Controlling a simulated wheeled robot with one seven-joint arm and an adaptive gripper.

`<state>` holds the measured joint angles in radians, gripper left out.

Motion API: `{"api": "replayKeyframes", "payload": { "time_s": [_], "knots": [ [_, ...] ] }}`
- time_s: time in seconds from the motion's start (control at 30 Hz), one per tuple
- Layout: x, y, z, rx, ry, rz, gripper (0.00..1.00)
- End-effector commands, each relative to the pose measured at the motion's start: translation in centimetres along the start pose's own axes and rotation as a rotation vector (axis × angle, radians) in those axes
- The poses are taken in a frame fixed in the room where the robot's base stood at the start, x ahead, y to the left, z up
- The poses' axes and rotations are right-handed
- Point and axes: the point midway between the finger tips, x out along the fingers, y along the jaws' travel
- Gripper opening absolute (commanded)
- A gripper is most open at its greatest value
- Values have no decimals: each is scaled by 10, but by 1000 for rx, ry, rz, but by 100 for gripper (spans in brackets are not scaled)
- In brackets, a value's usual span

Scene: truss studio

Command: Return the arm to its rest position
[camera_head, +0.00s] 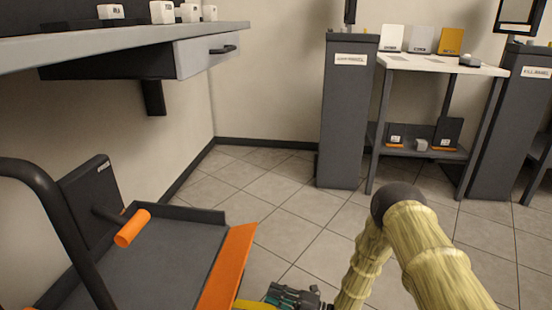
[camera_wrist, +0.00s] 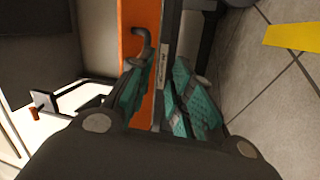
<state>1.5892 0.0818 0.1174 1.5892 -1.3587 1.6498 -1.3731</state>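My gripper (camera_head: 292,296) shows at the bottom edge of the head view, just right of the orange-edged tray, and is partly cut off. In the wrist view its two teal-padded fingers (camera_wrist: 158,75) stand apart, with a gap between them. I see no object held in the gap. An orange strip and a dark bar with a white label lie behind the fingers there. My arm, with yellow-green links and a dark elbow joint (camera_head: 397,200), is bent at the lower right of the head view.
A grey tray (camera_head: 165,262) with an orange edge (camera_head: 228,268) and an orange handle (camera_head: 132,228) stands at lower left. A wall shelf with a drawer (camera_head: 205,52) hangs above. Grey pillars (camera_head: 347,120) flank a table (camera_head: 430,63) at back right. Tiled floor (camera_head: 265,190) is clear between.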

Motion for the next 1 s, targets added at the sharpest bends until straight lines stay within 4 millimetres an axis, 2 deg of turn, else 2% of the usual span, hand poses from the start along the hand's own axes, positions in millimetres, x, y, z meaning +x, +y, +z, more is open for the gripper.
{"api": "replayKeyframes", "payload": {
  "time_s": [0.17,0.27,0.47,0.57,0.73,1.0],
  "knots": [
    [-18,-15,-7,295,-241,-124,21],
    [-36,-27,-14,467,-389,-182,21],
    [-86,-48,-40,812,-710,-265,21],
    [-117,-56,-61,980,-883,-289,21],
    [-175,-62,-109,1252,-1202,-298,21],
    [-258,-50,-202,1575,-1695,-225,21]
  ]
}}
